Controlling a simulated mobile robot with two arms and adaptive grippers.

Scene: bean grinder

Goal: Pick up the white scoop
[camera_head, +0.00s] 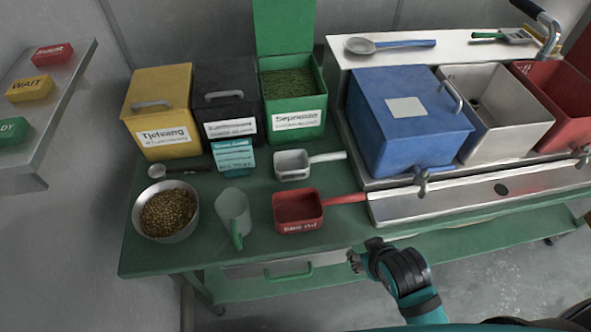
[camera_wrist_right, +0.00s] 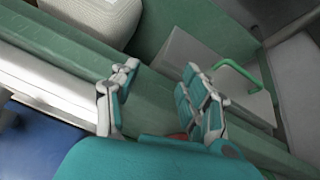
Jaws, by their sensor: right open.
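The white scoop (camera_head: 291,164) lies on the green table, behind the red scoop (camera_head: 298,212). Its handle points right, toward the blue bin. My right gripper (camera_head: 355,260) is at the table's front edge, in front and to the right of both scoops, and touches neither. In the right wrist view my right gripper (camera_wrist_right: 160,85) has its two fingers apart with nothing between them. I cannot make out the white scoop in that view. My left gripper is not in view.
Yellow (camera_head: 158,100), black (camera_head: 225,90) and green (camera_head: 294,120) bins stand behind. A blue bin (camera_head: 410,125) rises at right. A drawer (camera_head: 285,270) is below the tabletop.

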